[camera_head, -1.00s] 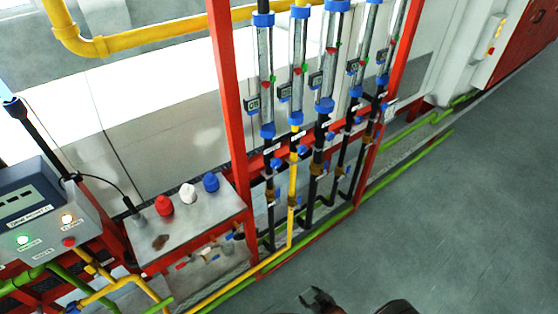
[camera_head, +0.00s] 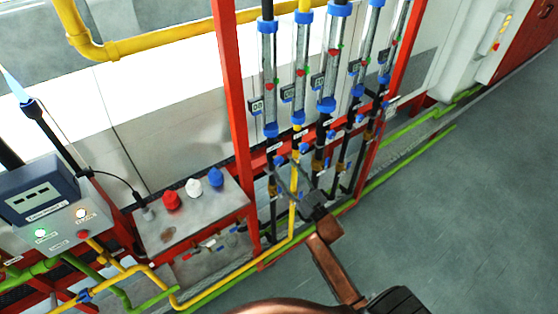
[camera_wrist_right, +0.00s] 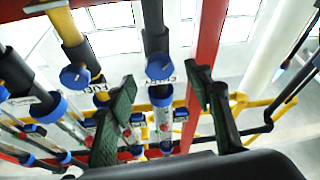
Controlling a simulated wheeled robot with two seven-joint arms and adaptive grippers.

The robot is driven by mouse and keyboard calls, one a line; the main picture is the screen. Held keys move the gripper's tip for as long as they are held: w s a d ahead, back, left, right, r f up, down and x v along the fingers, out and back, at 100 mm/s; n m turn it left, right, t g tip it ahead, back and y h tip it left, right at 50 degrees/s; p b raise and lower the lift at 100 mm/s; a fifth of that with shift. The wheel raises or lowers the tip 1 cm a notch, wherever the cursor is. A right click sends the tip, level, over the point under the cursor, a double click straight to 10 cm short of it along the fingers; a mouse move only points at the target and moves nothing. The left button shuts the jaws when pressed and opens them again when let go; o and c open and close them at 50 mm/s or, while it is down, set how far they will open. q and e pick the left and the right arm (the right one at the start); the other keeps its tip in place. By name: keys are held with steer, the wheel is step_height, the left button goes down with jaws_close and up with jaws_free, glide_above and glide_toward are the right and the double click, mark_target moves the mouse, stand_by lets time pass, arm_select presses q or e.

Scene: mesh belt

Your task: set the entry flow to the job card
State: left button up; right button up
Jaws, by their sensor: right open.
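Several upright glass flow tubes with blue end caps stand in a red frame. The leftmost flow tube (camera_head: 268,80) is on a black pipe and the second (camera_head: 300,65) is on a yellow pipe. Small displays hang beside the tubes; their figures are too small to read. My right gripper (camera_head: 288,170) is open in front of the lower pipes at the left. In the right wrist view its fingers (camera_wrist_right: 160,88) are apart, with a blue knob (camera_wrist_right: 160,66) on the black pipe between and beyond them. The knob's label is not clearly readable. My left gripper is not in view.
A red post (camera_head: 231,100) stands just left of the tubes. A metal box with red, white and blue knobs (camera_head: 194,187) is at the left, beside a control box (camera_head: 42,200) with lit lamps and a burning torch (camera_head: 30,105). Grey floor (camera_head: 470,210) is clear at the right.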

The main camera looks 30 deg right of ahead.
mark_target(280, 163)
steer(key=x, duration=0.4)
steer(key=shift+p, duration=0.35)
steer(key=shift+w+r, duration=0.1)
steer(key=shift+w, duration=0.35)
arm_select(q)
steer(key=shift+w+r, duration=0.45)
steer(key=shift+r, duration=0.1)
arm_select(e)
steer(key=c, duration=1.2)
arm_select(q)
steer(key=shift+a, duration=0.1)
arm_select(e)
steer(key=shift+n, duration=0.3)
